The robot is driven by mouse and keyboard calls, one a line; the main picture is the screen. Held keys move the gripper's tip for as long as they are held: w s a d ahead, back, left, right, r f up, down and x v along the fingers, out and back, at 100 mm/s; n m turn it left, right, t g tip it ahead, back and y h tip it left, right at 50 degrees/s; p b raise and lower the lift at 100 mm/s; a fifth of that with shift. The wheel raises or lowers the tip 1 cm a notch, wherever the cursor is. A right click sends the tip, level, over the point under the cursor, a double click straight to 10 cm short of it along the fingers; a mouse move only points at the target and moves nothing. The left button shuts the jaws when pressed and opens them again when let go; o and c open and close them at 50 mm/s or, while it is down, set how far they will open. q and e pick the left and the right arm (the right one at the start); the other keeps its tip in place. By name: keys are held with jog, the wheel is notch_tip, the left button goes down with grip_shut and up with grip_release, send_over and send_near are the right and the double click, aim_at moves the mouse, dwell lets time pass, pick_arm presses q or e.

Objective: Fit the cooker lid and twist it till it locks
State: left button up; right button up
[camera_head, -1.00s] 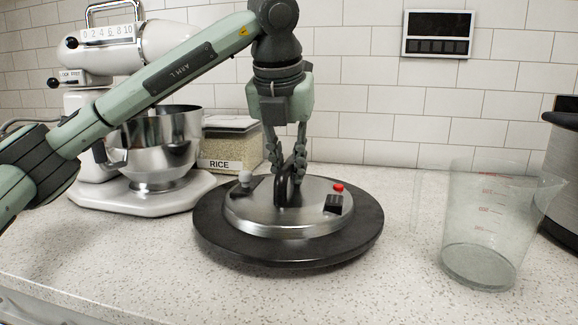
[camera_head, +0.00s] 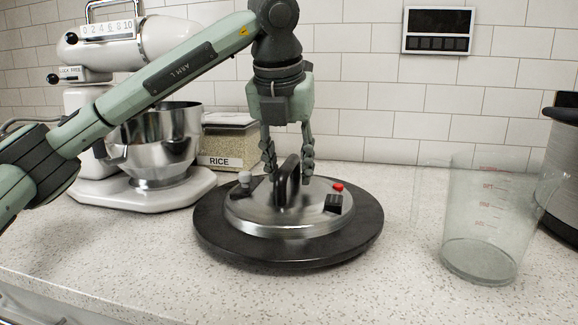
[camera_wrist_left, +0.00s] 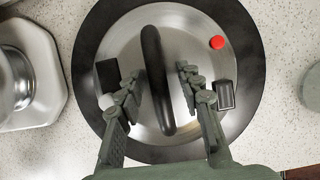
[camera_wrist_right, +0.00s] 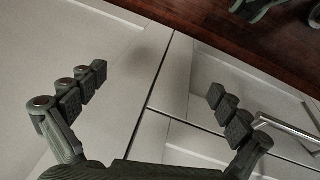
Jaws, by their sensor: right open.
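The round steel cooker lid (camera_head: 262,215) lies flat on a wider black disc (camera_head: 215,240) on the counter. It has a black arched handle (camera_head: 283,185), a red button (camera_head: 338,187), a black block and a pale knob. My left gripper (camera_head: 288,162) points down over the lid, open, its fingers on either side of the handle. The left wrist view shows the handle (camera_wrist_left: 152,60) between the fingers with gaps on both sides. My right gripper (camera_wrist_right: 150,95) is open and empty in front of pale cabinet doors. A steel pot with a dark rim (camera_head: 560,155), possibly the cooker, is cut off at the right edge.
A white stand mixer (camera_head: 150,45) with a steel bowl stands at left, a rice container (camera_head: 230,145) behind the lid. A clear measuring jug (camera_head: 485,225) stands right of the disc. Counter between disc and jug is free. A dark panel (camera_head: 437,32) hangs on the tiled wall.

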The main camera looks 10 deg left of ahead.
pick_arm(q)
jog(key=shift+r, duration=0.1)
pick_arm(e)
jog(key=shift+w+a+r, duration=0.1)
jog(key=shift+w, duration=0.05)
pick_arm(q)
jog(key=shift+r, duration=0.15)
jog(key=shift+s+r+p, duration=0.1)
jog(key=shift+r+p, duration=0.5)
jog(key=shift+r, duration=0.2)
jog(key=v, duration=1.1)
pick_arm(e)
jog(key=shift+a+f, duration=0.1)
jog(key=shift+f, duration=1.4)
pick_arm(q)
jog(key=shift+s, duration=0.1)
